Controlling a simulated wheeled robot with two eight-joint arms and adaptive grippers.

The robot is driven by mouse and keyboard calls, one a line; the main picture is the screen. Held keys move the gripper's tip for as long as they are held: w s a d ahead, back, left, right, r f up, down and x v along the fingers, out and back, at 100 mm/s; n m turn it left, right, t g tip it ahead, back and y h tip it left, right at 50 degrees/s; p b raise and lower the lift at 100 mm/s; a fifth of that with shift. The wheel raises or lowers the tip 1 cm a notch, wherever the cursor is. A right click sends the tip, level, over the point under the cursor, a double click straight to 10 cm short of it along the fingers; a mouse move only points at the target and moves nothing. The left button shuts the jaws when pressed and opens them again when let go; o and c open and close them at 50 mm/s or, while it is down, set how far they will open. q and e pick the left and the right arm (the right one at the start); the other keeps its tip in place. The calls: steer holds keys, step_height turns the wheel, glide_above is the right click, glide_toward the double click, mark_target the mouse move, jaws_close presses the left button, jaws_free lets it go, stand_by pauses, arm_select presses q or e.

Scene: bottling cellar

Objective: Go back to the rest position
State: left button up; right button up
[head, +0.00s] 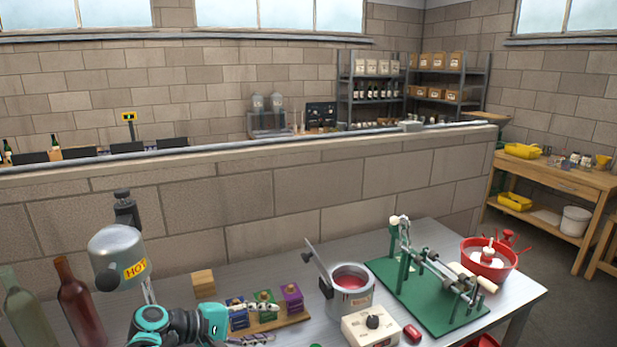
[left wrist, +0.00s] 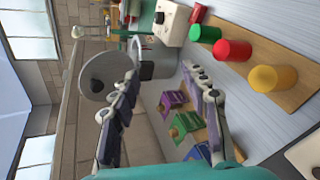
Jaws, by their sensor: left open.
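My left gripper (head: 272,322) reaches in from the lower left of the head view, low over the metal table (head: 525,290). It is open, with nothing between its fingers. In the left wrist view my left gripper (left wrist: 160,74) shows its two dark, jointed fingers spread apart. Purple (head: 291,297), green (head: 265,303) and blue (head: 238,314) blocks stand on a wooden board just beyond it, the blue one partly hidden by the gripper. My right gripper is not in view.
A pot of red liquid (head: 351,283) with a raised lid and a white knob box (head: 370,327) stand to the right. Beyond are a green-based machine (head: 390,270) and a red bowl (head: 489,262). Bottles (head: 78,300) and a HOT-labelled heater (head: 118,255) stand left.

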arm_select(q)
steer(key=s+a+f+m+y, duration=0.2)
steer(key=s+m+y, duration=0.1)
steer(key=s, duration=0.3)
steer(key=s+a+f+m+y, duration=0.3)
steer(key=s+m+y, duration=0.1)
steer(key=s, duration=0.3)
steer(key=s+a+f+m+y, duration=0.2)
steer(key=s+f+m+y, duration=0.1)
steer(key=s, duration=0.4)
steer(key=shift+s+a+f+t+y, duration=0.15)
steer(key=shift+a+t+y, duration=0.25)
steer(key=shift+y, duration=0.5)
steer(key=shift+d, duration=0.1)
